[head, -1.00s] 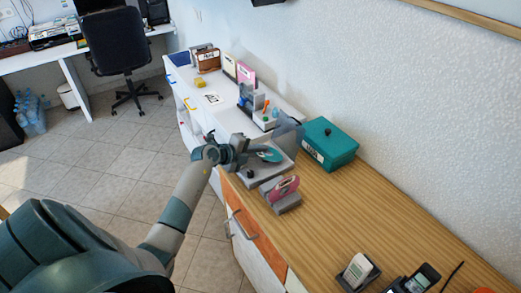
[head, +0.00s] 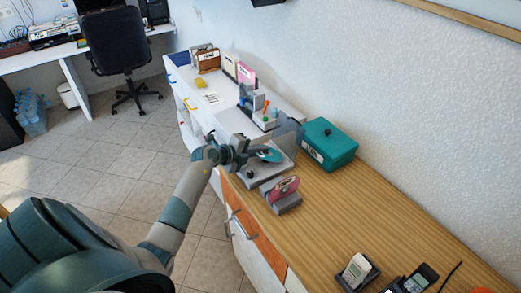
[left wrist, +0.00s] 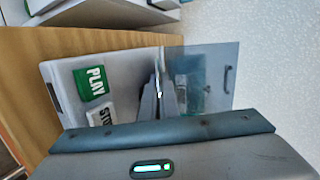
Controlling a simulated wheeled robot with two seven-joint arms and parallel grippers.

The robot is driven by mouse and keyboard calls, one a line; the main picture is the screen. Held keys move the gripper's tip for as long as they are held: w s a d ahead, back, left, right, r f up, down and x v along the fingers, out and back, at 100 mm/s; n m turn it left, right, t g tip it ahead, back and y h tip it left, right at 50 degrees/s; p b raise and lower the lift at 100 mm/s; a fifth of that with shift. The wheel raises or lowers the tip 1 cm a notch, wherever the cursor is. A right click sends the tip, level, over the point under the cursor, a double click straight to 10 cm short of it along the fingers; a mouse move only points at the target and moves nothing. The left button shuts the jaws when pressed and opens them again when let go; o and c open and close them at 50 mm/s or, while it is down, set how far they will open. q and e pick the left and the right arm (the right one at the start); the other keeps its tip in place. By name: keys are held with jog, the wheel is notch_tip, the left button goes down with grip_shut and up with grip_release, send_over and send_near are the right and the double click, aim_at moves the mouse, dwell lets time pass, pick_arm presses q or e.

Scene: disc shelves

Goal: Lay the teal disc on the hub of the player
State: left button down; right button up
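The teal disc (head: 270,156) is at the fingertips of my left gripper (head: 256,152), above the player. In the left wrist view the fingers (left wrist: 158,98) are close together, with a thin edge between them that looks like the disc edge-on. The player (head: 257,179) is a grey box near the front edge of the wooden top, with its clear lid (head: 290,132) raised. The hub is not visible. My right gripper is out of view.
A teal box (head: 330,145) with a dark knob stands just right of the lid. A pink disc (head: 284,187) sits upright in a grey holder (head: 286,205) in front of the player.

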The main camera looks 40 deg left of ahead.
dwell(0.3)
pick_arm(q)
jog(key=c, duration=1.9)
grip_release()
jog(key=shift+c, duration=0.2)
jog(key=shift+f, duration=0.1)
jog(key=shift+s+f, duration=0.1)
jog(key=shift+s+f, duration=0.1)
jog(key=shift+s, duration=0.15)
jog(key=r+b+v, duration=0.1)
jog(key=b+v, duration=0.2)
jog(key=v, duration=1.4)
jog(key=shift+d, duration=0.1)
